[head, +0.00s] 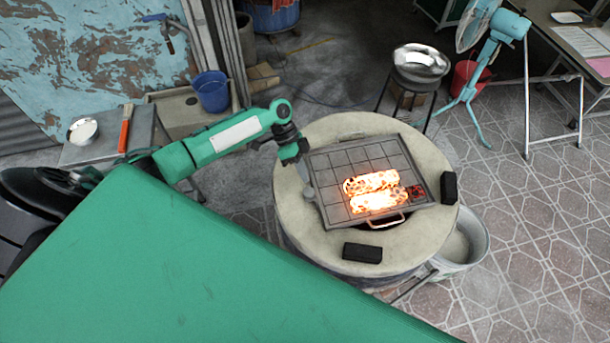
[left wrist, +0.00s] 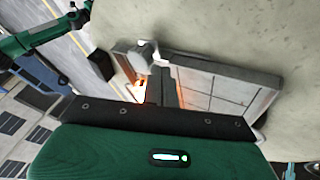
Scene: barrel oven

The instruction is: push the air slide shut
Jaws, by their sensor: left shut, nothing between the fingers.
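The round barrel oven (head: 335,244) carries a square grid-lined plate (head: 335,160) with glowing pieces and a front handle (head: 388,222). I cannot make out the air slide for certain. My left gripper (head: 304,178) is shut and empty, pointing down over the oven top beside the plate's left edge; I cannot tell if it touches. In the left wrist view, a pale grey knob-like piece (left wrist: 146,57) stands by the plate (left wrist: 218,85) and an orange glow; it may be a fingertip or a knob. A green arm, probably my right (left wrist: 78,14), shows there; its jaws are unclear.
Two black blocks (head: 362,252) (head: 449,187) lie on the oven's rim. A bucket (head: 463,245) stands at its right. A metal bowl (head: 421,65) on a stand and a teal fan (head: 481,45) are behind. A blue bucket (head: 211,91) is at back left.

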